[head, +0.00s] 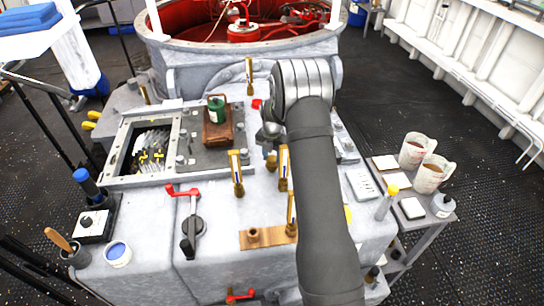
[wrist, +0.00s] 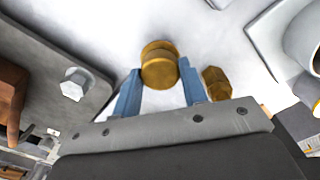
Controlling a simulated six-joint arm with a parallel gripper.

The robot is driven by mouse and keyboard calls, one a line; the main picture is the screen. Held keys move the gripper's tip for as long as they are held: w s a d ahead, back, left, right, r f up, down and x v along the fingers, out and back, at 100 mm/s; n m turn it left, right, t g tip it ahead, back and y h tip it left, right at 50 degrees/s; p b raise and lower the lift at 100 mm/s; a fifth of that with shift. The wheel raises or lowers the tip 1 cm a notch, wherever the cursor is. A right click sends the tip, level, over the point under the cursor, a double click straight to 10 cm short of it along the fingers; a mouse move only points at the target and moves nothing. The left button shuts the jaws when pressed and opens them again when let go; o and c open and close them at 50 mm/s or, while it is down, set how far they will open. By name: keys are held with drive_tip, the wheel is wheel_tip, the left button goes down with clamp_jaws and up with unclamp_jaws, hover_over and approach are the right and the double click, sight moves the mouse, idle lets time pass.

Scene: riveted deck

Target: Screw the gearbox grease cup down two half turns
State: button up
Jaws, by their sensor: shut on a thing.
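The grease cup (wrist: 159,66) is a round brass cap, seen in the wrist view against the pale gearbox casing. My gripper (wrist: 160,82) has its two blue fingers on either side of the cup and is shut on it. In the head view my gripper (head: 268,134) is over the gearbox top, mostly hidden by my wrist and forearm. A small brass piece (head: 271,160) shows just below it and appears to be the cup. The cup's thread and seat cannot be made out.
A brass hex fitting (wrist: 216,83) stands close to the right finger. A grey plate with a bolt (wrist: 75,84) lies to the left. Upright brass gauges (head: 236,173) stand close by on the gearbox. A green can (head: 216,108) sits on a brown block (head: 218,136).

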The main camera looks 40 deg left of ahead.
drive_tip(key=m, duration=0.4)
drive_tip(key=shift+m, duration=0.3)
drive_tip(key=m, duration=0.4)
drive_tip(key=shift+m, duration=0.3)
drive_tip(key=m, duration=0.4)
drive_tip(key=shift+m, duration=0.3)
drive_tip(key=shift+r+m, duration=0.1)
drive_tip(key=shift+m, duration=2.2)
drive_tip(key=o, duration=1)
